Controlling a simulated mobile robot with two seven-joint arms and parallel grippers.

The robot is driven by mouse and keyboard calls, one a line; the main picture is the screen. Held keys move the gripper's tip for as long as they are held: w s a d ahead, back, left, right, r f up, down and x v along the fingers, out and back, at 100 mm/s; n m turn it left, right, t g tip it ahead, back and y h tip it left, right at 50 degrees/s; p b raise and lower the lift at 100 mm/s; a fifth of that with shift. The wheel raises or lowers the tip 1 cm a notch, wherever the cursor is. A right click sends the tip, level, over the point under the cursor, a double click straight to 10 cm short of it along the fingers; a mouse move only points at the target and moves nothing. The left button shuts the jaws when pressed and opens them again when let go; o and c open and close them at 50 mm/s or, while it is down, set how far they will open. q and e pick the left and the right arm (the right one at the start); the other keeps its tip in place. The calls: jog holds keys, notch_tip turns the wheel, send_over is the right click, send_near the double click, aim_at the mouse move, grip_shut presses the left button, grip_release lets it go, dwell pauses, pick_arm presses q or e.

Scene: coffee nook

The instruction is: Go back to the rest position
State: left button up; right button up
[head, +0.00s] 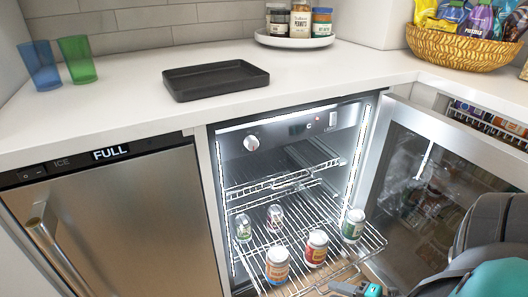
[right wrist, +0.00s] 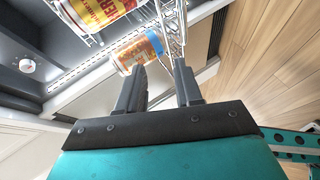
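My right gripper (right wrist: 160,82) shows in the right wrist view with its two dark fingers apart and no object clearly between them. In the head view the right gripper (head: 342,287) is at the bottom edge, close to the front of the pulled-out wire rack (head: 335,262); I cannot tell whether it touches the rack. The rack's wires (right wrist: 178,28) end just beyond the fingers in the wrist view, near an orange and blue can (right wrist: 138,50). My left gripper is not in view.
The fridge door (head: 440,165) stands open at right, near my right arm. Several cans, including an orange one (head: 277,264), stand on the rack. A black tray (head: 215,80), two cups (head: 77,60), a jar plate (head: 295,40) and a snack basket (head: 460,48) are on the counter.

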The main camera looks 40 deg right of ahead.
jog(key=w+a+r+m+g, duration=0.1)
jog(key=w+a+r+m, duration=0.25)
jog(key=a, duration=0.25)
jog(key=w+a+r+m+g, duration=0.1)
jog(key=w+a+r+m, duration=0.15)
jog(key=w+a, duration=0.3)
jog(key=a+r+m, duration=0.4)
jog(key=a+m, duration=0.1)
jog(key=a, duration=0.3)
jog(key=a+r+m, duration=0.4)
jog(key=a, duration=0.5)
pick_arm(q)
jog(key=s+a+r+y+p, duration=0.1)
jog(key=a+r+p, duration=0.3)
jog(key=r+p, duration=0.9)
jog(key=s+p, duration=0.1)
jog(key=p, duration=0.5)
pick_arm(e)
jog(key=s+d+r+h, duration=0.1)
jog(key=d+r, duration=0.3)
jog(key=r, duration=0.9)
jog(key=shift+r+g, duration=0.25)
jog(key=shift+g, duration=0.05)
jog(key=shift+s+f, duration=0.1)
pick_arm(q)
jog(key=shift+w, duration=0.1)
pick_arm(e)
jog(key=shift+s+d+m, duration=0.1)
jog(key=shift+d+m, duration=0.05)
jog(key=shift+m, duration=0.15)
